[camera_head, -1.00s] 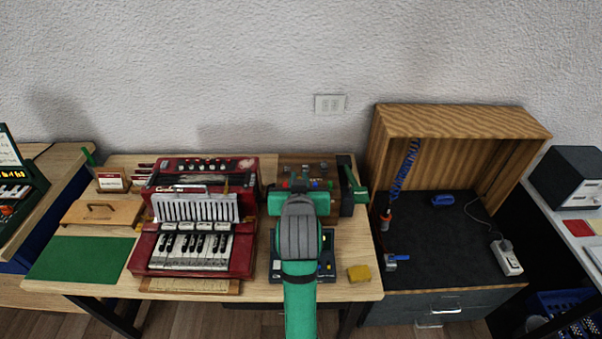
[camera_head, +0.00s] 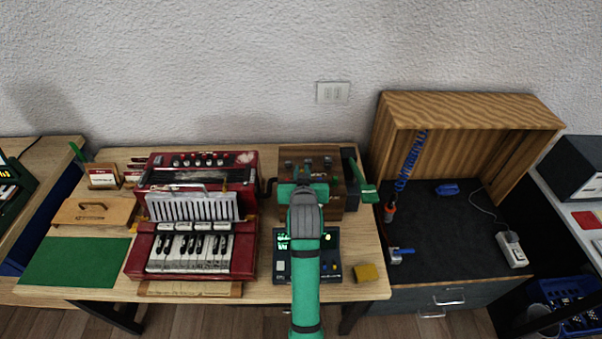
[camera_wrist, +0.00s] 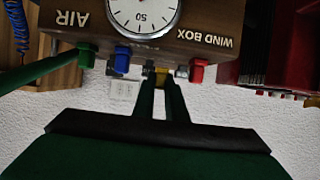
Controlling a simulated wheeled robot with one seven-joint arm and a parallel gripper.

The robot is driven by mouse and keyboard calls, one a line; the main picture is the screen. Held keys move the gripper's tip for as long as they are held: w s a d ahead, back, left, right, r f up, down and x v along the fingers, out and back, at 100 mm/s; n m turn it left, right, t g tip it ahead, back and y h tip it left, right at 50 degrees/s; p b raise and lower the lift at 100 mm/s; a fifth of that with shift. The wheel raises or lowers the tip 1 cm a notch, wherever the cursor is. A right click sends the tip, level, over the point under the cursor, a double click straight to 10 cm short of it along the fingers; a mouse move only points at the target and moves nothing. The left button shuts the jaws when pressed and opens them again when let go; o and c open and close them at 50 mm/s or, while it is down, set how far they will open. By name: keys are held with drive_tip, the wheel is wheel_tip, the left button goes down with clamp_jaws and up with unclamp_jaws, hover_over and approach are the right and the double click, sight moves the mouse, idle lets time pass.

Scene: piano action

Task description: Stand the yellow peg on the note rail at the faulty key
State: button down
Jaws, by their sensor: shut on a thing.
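The yellow peg (camera_wrist: 162,77) shows as a small yellow piece between the tips of my gripper (camera_wrist: 161,92) in the wrist view. The fingers are shut on it, close to the row of coloured pieces along the wind box (camera_wrist: 205,22). In the head view my gripper is over the wind box (camera_head: 327,165), and my arm hides its tips and the peg. The red accordion (camera_head: 245,262) stands left of it, with white and black keys (camera_head: 188,250). A pale marked strip, perhaps the note rail (camera_head: 190,289), lies along its front. I cannot tell which key is faulty.
A dark console (camera_head: 330,262) with a lit screen lies under my arm. A yellow block (camera_head: 366,273) sits at the table's right front. A green handle (camera_head: 367,190) juts out beside the wind box. A green mat (camera_head: 75,262) lies clear at left.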

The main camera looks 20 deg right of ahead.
drive_tip(key=shift+s+a+f, duration=0.1)
drive_tip(key=shift+a+f, duration=0.15)
drive_tip(key=shift+f, duration=0.4)
drive_tip(key=shift+s+d, duration=0.15)
drive_tip(key=shift+d, duration=0.05)
drive_tip(key=shift+f, duration=0.1)
drive_tip(key=c, duration=2.1)
unclamp_jaws()
